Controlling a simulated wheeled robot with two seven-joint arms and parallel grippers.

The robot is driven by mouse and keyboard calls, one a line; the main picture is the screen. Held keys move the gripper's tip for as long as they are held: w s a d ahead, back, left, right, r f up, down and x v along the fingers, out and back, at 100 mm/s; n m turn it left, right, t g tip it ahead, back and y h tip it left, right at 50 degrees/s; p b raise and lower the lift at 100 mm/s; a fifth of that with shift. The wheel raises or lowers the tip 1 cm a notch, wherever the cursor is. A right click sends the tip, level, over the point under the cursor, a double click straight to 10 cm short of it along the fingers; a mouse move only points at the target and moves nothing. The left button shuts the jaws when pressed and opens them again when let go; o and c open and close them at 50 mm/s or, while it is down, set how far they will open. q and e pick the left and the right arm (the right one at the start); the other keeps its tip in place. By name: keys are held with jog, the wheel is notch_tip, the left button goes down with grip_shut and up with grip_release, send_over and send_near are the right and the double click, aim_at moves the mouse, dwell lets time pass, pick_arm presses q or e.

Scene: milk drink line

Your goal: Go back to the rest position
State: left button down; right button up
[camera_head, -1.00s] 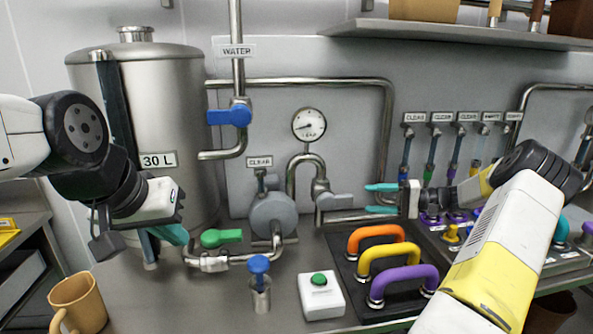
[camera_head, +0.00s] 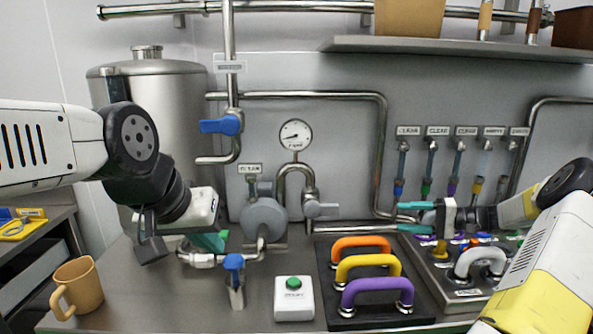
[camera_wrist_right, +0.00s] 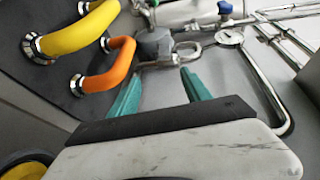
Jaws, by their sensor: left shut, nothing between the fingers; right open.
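My left gripper (camera_head: 209,241) has teal fingers and is shut and empty. It hangs in front of the steel tank (camera_head: 165,85), near the valve pipe at the tank's foot. My right gripper (camera_head: 414,217) is open and empty, its two teal fingers pointing left above the back of the coloured handles. In the right wrist view its open fingers (camera_wrist_right: 160,92) show with nothing between them. The orange handle (camera_head: 361,245), yellow handle (camera_head: 368,264) and purple handle (camera_head: 377,288) stand on a black plate below and left of it.
A tan mug (camera_head: 78,288) stands at the counter's left end. A blue-topped valve (camera_head: 235,264) and a white box with a green button (camera_head: 294,298) stand at the front. A gauge (camera_head: 296,135) and pipes line the back wall. A shelf (camera_head: 450,50) hangs above.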

jog(key=s+a+r+n+g+h, duration=0.1)
jog(key=s+a+r+g+h, duration=0.15)
jog(key=s+a+r, duration=0.4)
jog(key=s+a+r+n+g+h, duration=0.1)
jog(key=s+a+n+g+h, duration=0.2)
jog(key=a, duration=0.6)
jog(key=s+a+r+t+h, duration=0.1)
jog(key=s+r+t+h, duration=0.2)
jog(key=s, duration=0.7)
jog(key=s+a+r+t+h, duration=0.2)
jog(key=s+r+t+h, duration=0.1)
jog(key=s, duration=0.8)
jog(key=shift+h, duration=0.85)
